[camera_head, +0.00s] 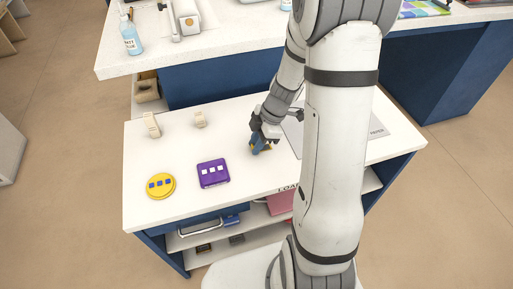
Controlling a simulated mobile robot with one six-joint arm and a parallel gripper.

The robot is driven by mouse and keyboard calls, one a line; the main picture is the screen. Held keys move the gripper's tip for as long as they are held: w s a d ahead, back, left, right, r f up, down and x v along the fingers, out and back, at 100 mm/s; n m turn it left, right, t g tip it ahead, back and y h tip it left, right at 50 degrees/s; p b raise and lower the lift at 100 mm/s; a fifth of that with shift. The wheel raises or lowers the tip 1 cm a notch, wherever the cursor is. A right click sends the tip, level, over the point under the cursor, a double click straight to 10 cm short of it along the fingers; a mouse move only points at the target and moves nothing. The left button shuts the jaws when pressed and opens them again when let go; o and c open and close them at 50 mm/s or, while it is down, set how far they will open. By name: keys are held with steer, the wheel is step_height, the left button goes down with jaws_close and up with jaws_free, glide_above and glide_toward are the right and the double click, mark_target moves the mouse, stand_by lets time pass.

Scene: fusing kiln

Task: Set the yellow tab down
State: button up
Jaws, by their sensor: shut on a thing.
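My gripper (261,147) points down over the middle of the white worktop (235,215), right of the purple square piece. It is shut on a small yellow thing, taken to be the yellow tab (268,147). Only a little yellow shows beside the blue at the fingertips; the rest is hidden. I cannot tell whether the tab touches the worktop.
A purple square piece (213,182) with pale squares and a yellow round piece (160,195) with blue squares lie left. Two beige blocks (151,125) (199,119) stand behind them. A grey sheet (372,143) lies right, partly behind my arm. The worktop's front middle is clear.

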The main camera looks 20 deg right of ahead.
jaws_close()
steer(key=shift+r, duration=0.15)
step_height(320, 180, up, 9)
steer(key=p, duration=0.1)
steer(key=w+a+m+t+h+p, duration=0.1)
steer(key=w+m+t+h+p, duration=0.3)
steer(key=w+m+p, duration=0.7)
steer(key=m, duration=0.7)
steer(key=shift+w+r, duration=0.3)
steer(key=shift+r, duration=0.1)
